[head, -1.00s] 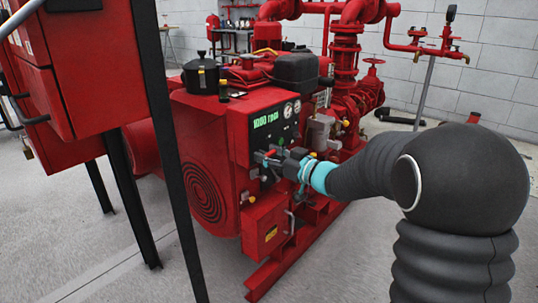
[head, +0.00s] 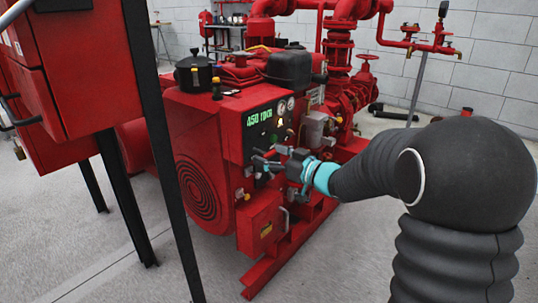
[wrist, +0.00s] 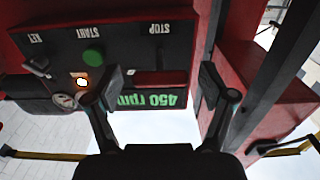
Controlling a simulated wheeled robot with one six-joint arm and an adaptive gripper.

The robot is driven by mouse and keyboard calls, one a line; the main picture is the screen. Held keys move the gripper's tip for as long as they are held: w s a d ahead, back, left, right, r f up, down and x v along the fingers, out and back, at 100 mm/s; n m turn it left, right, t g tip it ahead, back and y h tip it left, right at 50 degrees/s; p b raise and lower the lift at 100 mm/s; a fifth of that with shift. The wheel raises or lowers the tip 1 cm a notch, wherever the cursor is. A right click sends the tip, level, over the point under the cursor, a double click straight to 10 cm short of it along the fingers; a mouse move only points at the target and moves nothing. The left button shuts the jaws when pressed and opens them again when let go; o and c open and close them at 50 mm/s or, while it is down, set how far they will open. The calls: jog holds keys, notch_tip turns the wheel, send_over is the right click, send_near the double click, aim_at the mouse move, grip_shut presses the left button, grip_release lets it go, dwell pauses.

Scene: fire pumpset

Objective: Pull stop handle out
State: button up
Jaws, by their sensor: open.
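The black control panel (wrist: 130,50) shows upside down in the wrist view, with KEY, START and STOP labels. A red bar, seemingly the stop handle (wrist: 160,78), lies across the panel under the STOP label. My gripper (wrist: 157,86) is open, with one finger on each side of the red bar and a visible gap to its right end. A green START button (wrist: 93,57) is left of the bar.
A green readout (head: 261,118) on the panel says 450 rpm, and an amber light (wrist: 82,82) is lit. A red box (head: 260,225) with a handle sits below the panel. Red cabinets (head: 75,75) on dark posts stand at the left. Open floor lies in front.

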jog(key=v, duration=1.1)
jog(key=shift+s+d, duration=0.25)
